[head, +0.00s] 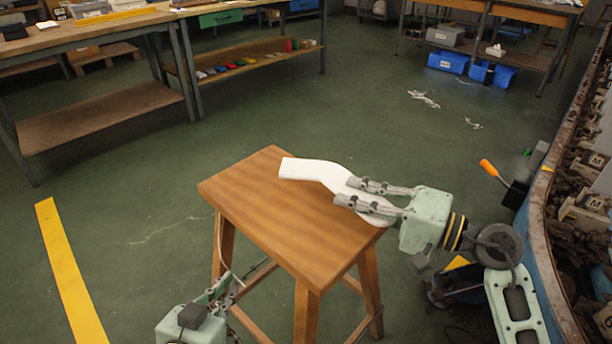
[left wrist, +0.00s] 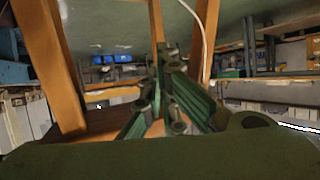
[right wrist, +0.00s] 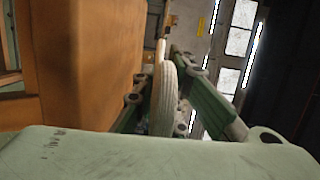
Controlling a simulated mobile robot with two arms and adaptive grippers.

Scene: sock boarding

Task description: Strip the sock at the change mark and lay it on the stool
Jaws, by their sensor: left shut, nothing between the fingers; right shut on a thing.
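The white sock (head: 320,173) lies over the top of the wooden stool (head: 262,215), with its far end near the stool's back edge. My right gripper (head: 346,191) is shut on the sock, just above the stool's right side. In the right wrist view the sock (right wrist: 164,100) stands as a ribbed pale strip between the fingers, beside the stool's orange wood (right wrist: 95,60). My left gripper (head: 228,282) is shut and empty, low at the front left of the stool. In the left wrist view its fingers (left wrist: 162,60) meet, with stool legs (left wrist: 50,65) around them. No change mark can be made out.
A blue-edged machine with dark, dirty parts (head: 580,185) runs along the right, with an orange-handled lever (head: 488,168) beside it. Workbenches (head: 100,35) stand at the back left. A yellow floor stripe (head: 70,275) lies left. Green floor between is mostly clear.

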